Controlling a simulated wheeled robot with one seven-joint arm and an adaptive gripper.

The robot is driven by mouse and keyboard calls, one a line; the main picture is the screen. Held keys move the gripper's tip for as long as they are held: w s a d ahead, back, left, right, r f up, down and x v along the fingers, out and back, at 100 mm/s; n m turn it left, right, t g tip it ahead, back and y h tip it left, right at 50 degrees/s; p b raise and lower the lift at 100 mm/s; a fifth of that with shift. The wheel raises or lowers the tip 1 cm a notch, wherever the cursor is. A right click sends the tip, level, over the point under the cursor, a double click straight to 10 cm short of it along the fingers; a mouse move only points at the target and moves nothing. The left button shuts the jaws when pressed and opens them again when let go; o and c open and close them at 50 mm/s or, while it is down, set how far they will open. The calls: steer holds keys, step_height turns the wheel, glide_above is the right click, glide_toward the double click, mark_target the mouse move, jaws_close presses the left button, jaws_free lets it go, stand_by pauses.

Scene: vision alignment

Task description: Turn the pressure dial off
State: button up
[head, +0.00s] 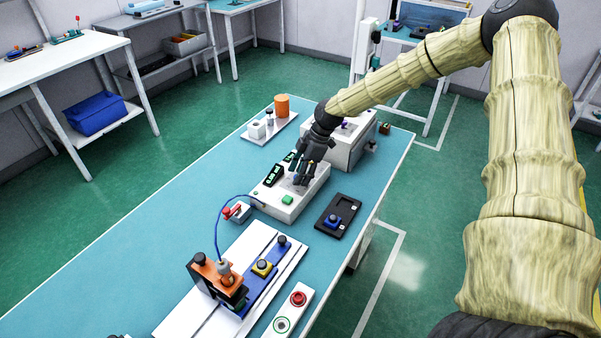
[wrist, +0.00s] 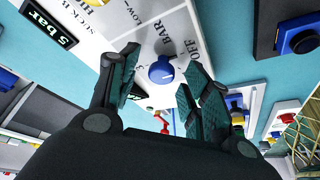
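The pressure dial is a small blue round knob (wrist: 161,69) on the white top panel of a control box (head: 284,208). In the wrist view the printed words BAR and OFF stand next to the knob; its exact setting is hard to read. A black display (wrist: 50,24) on the panel reads 5 bar. My gripper (wrist: 164,62) is open, with one finger on each side of the knob; I cannot tell if either touches it. In the head view my gripper (head: 301,178) points down over the box and hides the knob.
A black tray with a blue button (head: 333,221) lies right of the box. In front are a white slotted plate with an orange fixture (head: 217,275) and a panel with red and green buttons (head: 298,298). A white tray (head: 268,131) stands behind.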

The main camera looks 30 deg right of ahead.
steer(key=v, duration=1.2)
stand_by(0.6)
